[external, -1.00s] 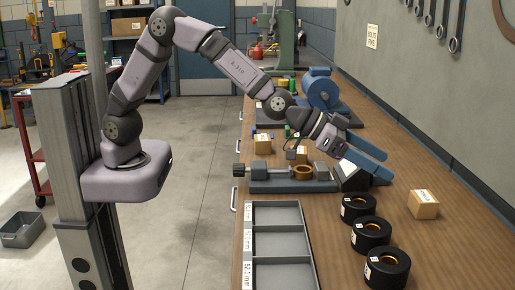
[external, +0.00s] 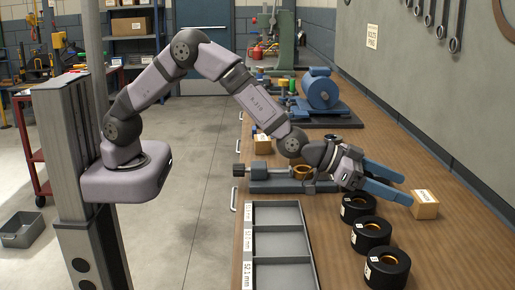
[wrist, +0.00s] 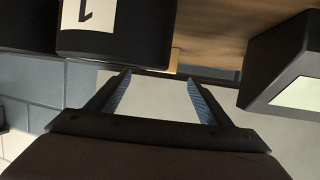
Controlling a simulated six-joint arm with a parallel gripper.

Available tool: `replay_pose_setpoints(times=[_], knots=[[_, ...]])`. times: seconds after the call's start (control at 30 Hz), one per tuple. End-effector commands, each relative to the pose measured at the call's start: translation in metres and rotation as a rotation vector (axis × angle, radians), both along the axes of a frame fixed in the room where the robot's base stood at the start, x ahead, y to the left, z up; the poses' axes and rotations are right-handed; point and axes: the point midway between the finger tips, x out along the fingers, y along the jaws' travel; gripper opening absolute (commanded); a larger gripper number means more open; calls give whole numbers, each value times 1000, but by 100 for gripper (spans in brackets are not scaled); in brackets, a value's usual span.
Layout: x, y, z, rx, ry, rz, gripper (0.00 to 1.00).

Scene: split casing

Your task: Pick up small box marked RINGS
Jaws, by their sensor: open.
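A small tan cardboard box (external: 427,205) stands on the wooden bench at the right, beyond the black rings. It has a white label on top whose lettering is too small to read surely. My gripper (external: 408,190) is open, its two blue fingers reaching right, with the fingertips close to the left side of this box. I cannot tell whether they touch it. In the wrist view my gripper (wrist: 157,76) shows empty between its fingers. A second small tan box (external: 263,145) stands farther back, behind the vise.
Several black rings, including the nearest one (external: 387,268), stand just in front of my gripper. A blue motor (external: 320,92) stands at the back. Bench is clear right of the box.

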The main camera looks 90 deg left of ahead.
Motion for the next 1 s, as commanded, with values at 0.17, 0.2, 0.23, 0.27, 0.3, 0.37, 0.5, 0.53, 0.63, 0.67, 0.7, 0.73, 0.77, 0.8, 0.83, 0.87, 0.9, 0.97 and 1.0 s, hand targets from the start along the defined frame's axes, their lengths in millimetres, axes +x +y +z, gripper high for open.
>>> replay_pose_setpoints(times=[0.17, 0.2, 0.23, 0.27, 0.3, 0.37, 0.5, 0.53, 0.63, 0.67, 0.7, 0.73, 0.77, 0.8, 0.83, 0.87, 0.9, 0.97, 1.0], knots=[[8, -1, -2, 0, 1, 0, 73], [11, -1, -4, 1, 2, 1, 73], [14, -1, -5, 1, 2, 1, 73], [17, -1, -6, 1, 2, 1, 73], [21, -2, -8, 0, 1, 1, 73], [27, -3, -10, 0, 1, 1, 73], [39, -5, -15, 0, 1, 0, 73], [41, -6, -16, 0, 1, 0, 73], [46, -7, -18, 0, 0, 0, 73], [46, -7, -18, 0, 0, 0, 73], [47, -7, -19, 0, 0, 0, 73], [47, -7, -19, 0, 0, 0, 73], [48, -7, -19, 0, 0, 0, 73], [48, -7, -19, 0, 0, 0, 73], [48, -7, -19, 0, 0, 0, 73], [48, -7, -19, 0, 0, 0, 73], [48, -7, -19, 0, 0, 0, 73], [48, -7, -19, 0, 0, 0, 70], [48, -7, -19, 0, 0, 0, 61]])
